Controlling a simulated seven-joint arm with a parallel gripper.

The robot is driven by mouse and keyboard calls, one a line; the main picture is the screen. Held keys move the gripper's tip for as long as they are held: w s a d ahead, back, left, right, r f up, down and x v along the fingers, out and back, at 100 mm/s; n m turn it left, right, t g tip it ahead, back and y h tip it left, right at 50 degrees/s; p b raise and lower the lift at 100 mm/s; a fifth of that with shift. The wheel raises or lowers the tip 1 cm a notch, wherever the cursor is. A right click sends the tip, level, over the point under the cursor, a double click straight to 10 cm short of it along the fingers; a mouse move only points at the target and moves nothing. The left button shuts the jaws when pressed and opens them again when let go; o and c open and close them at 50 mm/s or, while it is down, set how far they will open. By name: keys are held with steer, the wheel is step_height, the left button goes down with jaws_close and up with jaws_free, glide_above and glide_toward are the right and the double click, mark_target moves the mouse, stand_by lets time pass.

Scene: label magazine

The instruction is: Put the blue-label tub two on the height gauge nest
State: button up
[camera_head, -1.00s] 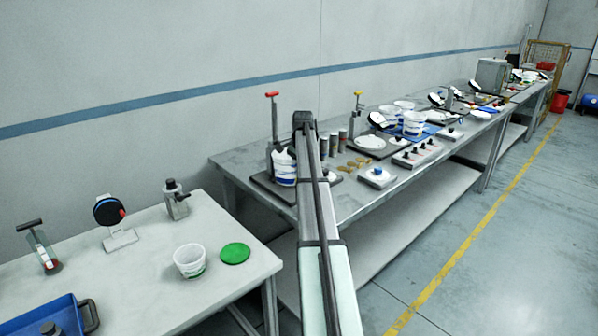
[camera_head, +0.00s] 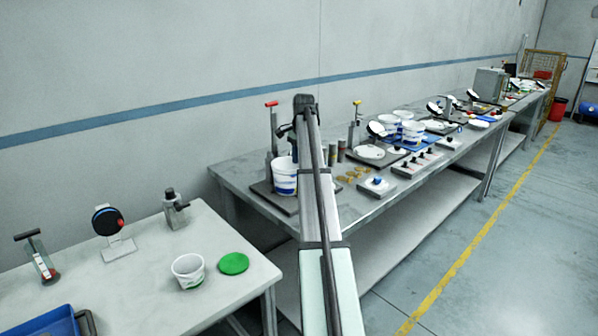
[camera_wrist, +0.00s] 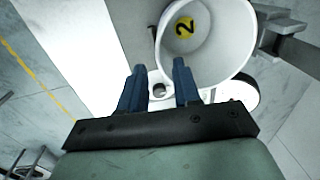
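In the wrist view a white tub (camera_wrist: 215,45) shows its open mouth, with a yellow sticker marked 2 on its inside bottom. My gripper (camera_wrist: 158,72) has its two blue fingers spread at the tub's near rim. The right finger overlaps the mouth and the left finger is outside it; clear space shows between them. In the head view a blue-label tub (camera_head: 284,180) stands upright on the dark plate of the height gauge nest (camera_head: 263,188), beside the red-topped post (camera_head: 273,135). My arm hides part of the plate and most of the gripper.
More blue-label tubs (camera_head: 411,133) stand on a blue tray farther along the bench. Grey cylinders, brown discs and a knobbed box (camera_head: 377,186) lie right of my arm. The near table holds a green-label tub (camera_head: 188,270) and a green lid (camera_head: 233,263).

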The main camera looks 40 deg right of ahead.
steer(key=shift+s+r, duration=0.15)
steer(key=shift+r, duration=1.4)
